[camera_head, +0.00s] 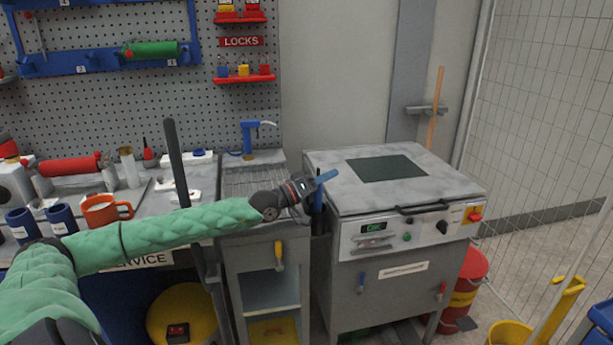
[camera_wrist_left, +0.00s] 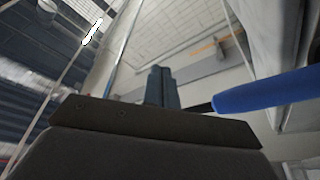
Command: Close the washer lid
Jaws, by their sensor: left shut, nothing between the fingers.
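The washer (camera_head: 350,285) is a grey metal cabinet at the right, with a control panel and a lit green display. Its lid (camera_head: 325,170) is grey with a dark green panel and a black front handle (camera_head: 425,208). The lid lies flat over the cabinet top; a small gap cannot be ruled out. My left gripper (camera_head: 327,177) is at the washer's left front corner, beside the lid. Its blue fingers are shut and empty, also in the left wrist view (camera_wrist_left: 161,88). A blue bar (camera_wrist_left: 268,91) shows right of them there. My right gripper is not in view.
A workbench with orange mug (camera_head: 105,210) and blue mugs stands at the left. A sink-like stand (camera_head: 265,245) with a blue tap is left of the washer. A red bucket (camera_head: 467,285) and yellow bucket (camera_head: 510,333) are at the right, by a mesh fence.

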